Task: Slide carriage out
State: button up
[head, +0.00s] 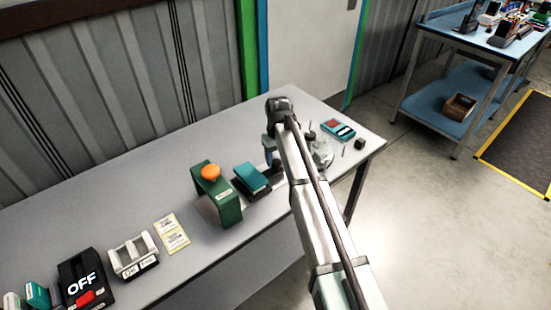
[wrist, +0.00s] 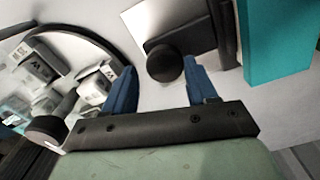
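A carriage bearing a teal block (head: 251,177) sits on the table, right of a green frame (head: 224,205) with an orange knob (head: 211,171) on top. The teal block (wrist: 277,42) is at the upper right of the wrist view. A dark part with a round black knob (wrist: 165,64) is in that view's upper middle. My gripper (wrist: 159,66) is open, its blue fingers on either side of the knob, with visible gaps. I cannot tell how far the knob lies beyond the fingertips. In the head view, my arm hides most of the gripper and the knob.
A round tray (wrist: 105,37) with several white labelled parts is close left of my gripper in the wrist view. A teal-and-red device (head: 338,129) lies at the table's right end.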

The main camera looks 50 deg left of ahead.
jog(key=shift+o, duration=1.2)
jog(key=shift+s, duration=0.1)
jog(key=shift+r, duration=0.1)
notch_tip(320, 180, up, 14)
jog(key=shift+f, duration=0.2)
